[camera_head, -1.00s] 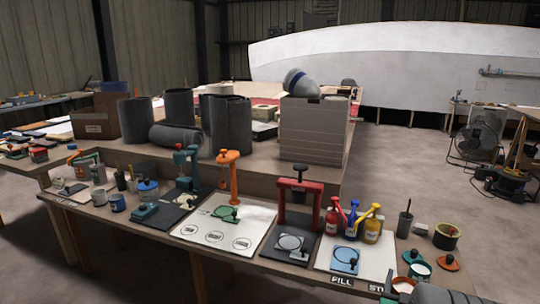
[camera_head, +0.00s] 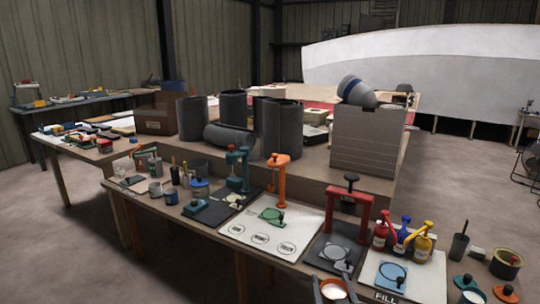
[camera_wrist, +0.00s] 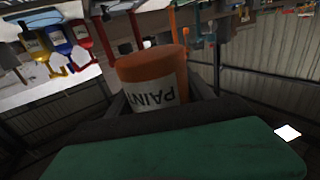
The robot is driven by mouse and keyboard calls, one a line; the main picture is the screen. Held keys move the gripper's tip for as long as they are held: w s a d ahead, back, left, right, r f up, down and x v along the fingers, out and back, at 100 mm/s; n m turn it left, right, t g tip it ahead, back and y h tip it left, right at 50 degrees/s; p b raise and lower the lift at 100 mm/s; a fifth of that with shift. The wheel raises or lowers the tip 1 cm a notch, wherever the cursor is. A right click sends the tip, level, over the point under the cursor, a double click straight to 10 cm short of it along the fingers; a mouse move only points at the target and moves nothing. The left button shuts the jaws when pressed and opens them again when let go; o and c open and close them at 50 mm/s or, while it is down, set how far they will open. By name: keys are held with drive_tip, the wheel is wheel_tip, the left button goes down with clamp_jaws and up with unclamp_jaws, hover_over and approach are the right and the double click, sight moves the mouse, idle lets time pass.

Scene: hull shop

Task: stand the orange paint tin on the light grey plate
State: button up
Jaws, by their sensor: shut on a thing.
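The orange paint tin (camera_head: 333,296) is at the bottom of the head view, open at the top with pale paint inside. In the wrist view the tin (camera_wrist: 150,65) appears with its PAINT label upside down. My gripper (camera_wrist: 157,92) is shut on it, a finger on each side. The light grey plate (camera_head: 335,252) is a round disc on a dark mat under the red press. In the head view the tin is nearer the camera than the plate and apart from it. The tin's underside is hidden.
The red press (camera_head: 349,205) stands over the mat. Red, blue and yellow pump bottles (camera_head: 423,243) stand to its right, behind a blue plate (camera_head: 391,275). An orange press (camera_head: 279,178) with a green plate (camera_head: 272,215) is to the left.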

wheel_tip(320, 180, up, 22)
drive_tip(key=p, duration=2.1)
drive_tip(key=s+d+f+m+g+h+b, duration=0.1)
drive_tip(key=s+d+f+m+h+b, duration=0.15)
drive_tip(key=d+f+b, duration=0.55)
drive_tip(key=s+d+f+m+g+h+b, duration=0.15)
drive_tip(key=d+f+h+b, duration=0.3)
drive_tip(key=d+f, duration=0.5)
drive_tip(key=s+d+f+m+g+h+b, duration=0.1)
drive_tip(key=d+f+m+h+b, duration=0.2)
drive_tip(key=d+f+b, duration=0.55)
drive_tip(key=d+f+m+g+h+b, duration=0.2)
drive_tip(key=d+f+h+b, duration=0.1)
drive_tip(key=d, duration=1)
drive_tip(key=w+d+r, duration=0.2)
drive_tip(key=d+r, duration=0.3)
drive_tip(key=r, duration=0.2)
drive_tip(key=shift+w+r, duration=0.35)
drive_tip(key=shift+r, duration=0.05)
drive_tip(key=shift+d, duration=0.1)
